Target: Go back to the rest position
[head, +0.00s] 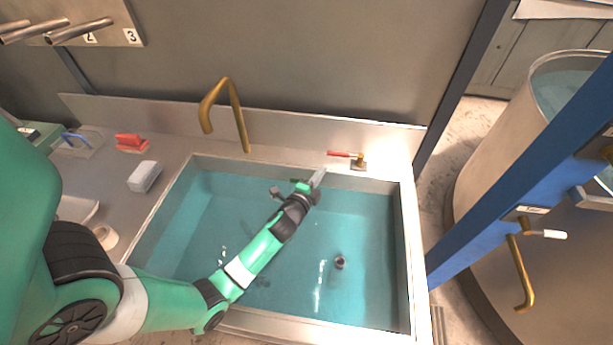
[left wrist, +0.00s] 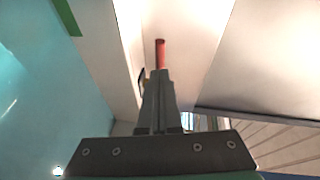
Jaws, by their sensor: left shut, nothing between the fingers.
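My left gripper (head: 319,176) is over the far part of the water-filled sink (head: 411,250), with its arm reaching in from the left. Its fingers are shut and empty, and they show closed together in the left wrist view (left wrist: 157,78). Just beyond the fingertips, on the sink's back ledge, is a small valve with a red handle (head: 339,154) and a brass body (head: 359,162). The red handle also shows beyond the fingers in the left wrist view (left wrist: 160,54). I cannot tell from the wrist view whether the fingers touch it. My right gripper is not in view.
A brass faucet (head: 238,115) rises behind the sink. A white block (head: 145,176) and a red brush-like item (head: 131,142) lie on the left counter. A blue post (head: 510,190) and a large round tank (head: 495,150) stand at the right.

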